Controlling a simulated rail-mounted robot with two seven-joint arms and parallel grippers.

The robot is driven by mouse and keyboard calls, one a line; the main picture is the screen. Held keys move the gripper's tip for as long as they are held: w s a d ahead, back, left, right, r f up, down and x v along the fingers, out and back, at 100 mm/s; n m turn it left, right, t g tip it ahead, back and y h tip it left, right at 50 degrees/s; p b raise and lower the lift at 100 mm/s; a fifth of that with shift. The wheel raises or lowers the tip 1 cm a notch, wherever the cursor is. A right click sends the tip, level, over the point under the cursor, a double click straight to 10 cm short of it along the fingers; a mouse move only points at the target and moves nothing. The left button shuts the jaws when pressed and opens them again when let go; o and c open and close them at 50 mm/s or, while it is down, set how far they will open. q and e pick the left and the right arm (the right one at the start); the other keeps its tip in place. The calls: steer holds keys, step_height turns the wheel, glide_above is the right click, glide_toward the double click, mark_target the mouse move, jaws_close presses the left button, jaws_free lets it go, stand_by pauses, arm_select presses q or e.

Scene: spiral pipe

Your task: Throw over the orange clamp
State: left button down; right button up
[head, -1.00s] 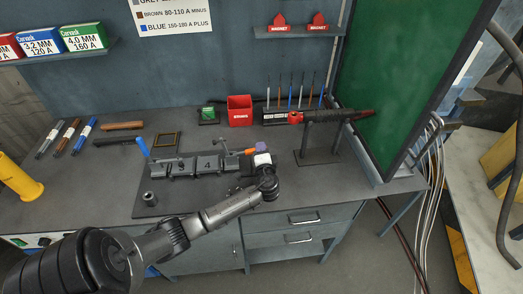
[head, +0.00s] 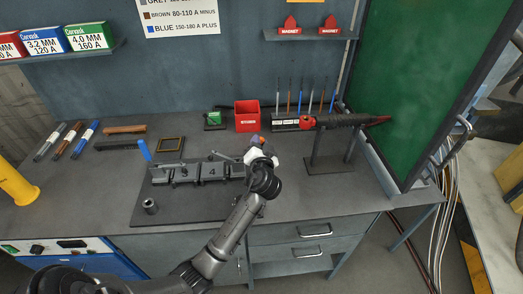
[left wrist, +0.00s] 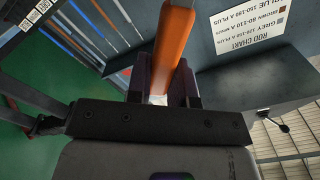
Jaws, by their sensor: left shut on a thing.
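My left gripper (head: 258,147) is over the right end of the grey fixture (head: 187,173) on the bench. It is shut on the orange clamp (left wrist: 175,38), whose orange handle runs up between the two dark fingers in the left wrist view. In the head view only a small orange bit of the clamp (head: 256,140) shows; the white wrist part hides the rest. A blue clamp handle (head: 145,151) stands tilted at the left end of the fixture. My right gripper is not in view.
A red box (head: 247,116) and several upright rods (head: 305,95) stand behind the gripper. A red and black torch (head: 345,121) lies on a stand to the right. A green screen (head: 407,90) closes off the right side.

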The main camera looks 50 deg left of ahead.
arm_select(q)
steer(key=n, duration=0.1)
steer(key=s+a+r+n, duration=0.1)
steer(key=s+n, duration=0.1)
steer(key=shift+s+a+r+n+b, duration=0.2)
steer(key=shift+a+r+n+b, duration=0.05)
steer(key=shift+a+n+b, duration=0.1)
steer(key=shift+s+a+r+n, duration=0.15)
steer(key=shift+s+a+n, duration=0.05)
steer(key=shift+s+n, duration=0.25)
steer(key=shift+s+a+r+n, duration=0.1)
steer(key=shift+s+a+n, duration=0.15)
steer(key=shift+n, duration=0.25)
steer(key=shift+s+a+n, duration=0.4)
steer(key=shift+s+n, duration=0.3)
steer(key=shift+n, duration=0.2)
steer(key=shift+r, duration=0.1)
steer(key=c, duration=1)
jaws_free()
steer(key=shift+s+a, duration=0.1)
steer(key=shift+s, duration=0.05)
